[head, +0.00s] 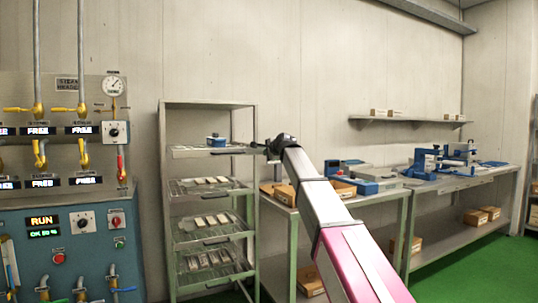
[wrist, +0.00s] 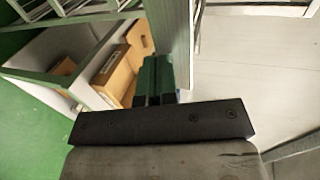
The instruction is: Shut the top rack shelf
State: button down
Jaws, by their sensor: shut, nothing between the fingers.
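The metal rack (head: 161,200) stands left of centre in the head view, with several shelves one above another. Its top shelf (head: 190,153) carries a small blue-and-white object (head: 216,140). My gripper (head: 268,149) is at the right end of the top shelf's front edge, by the rack's right side. I cannot tell whether it touches the shelf. In the wrist view its two dark green fingers (wrist: 154,80) are together with nothing between them. A grey metal upright (wrist: 174,35) is close beyond the fingertips. The top shelf is not clearly seen there.
Lower rack shelves (head: 212,228) hold pale flat pieces. A workbench (head: 380,188) with cardboard boxes (head: 283,193) and blue tools stands right of the rack, close behind my arm. A control panel (head: 70,235) stands left. Green floor (head: 470,265) is clear at the right.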

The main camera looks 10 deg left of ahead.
jog(key=shift+w, duration=0.1)
jog(key=w+a, duration=0.4)
jog(key=w, duration=0.3)
jog(key=w+a, duration=0.5)
jog(key=w, duration=0.3)
jog(key=w+a, duration=0.5)
jog(key=w, duration=0.3)
jog(key=shift+w+a, duration=0.25)
jog(key=shift+w+r, duration=0.1)
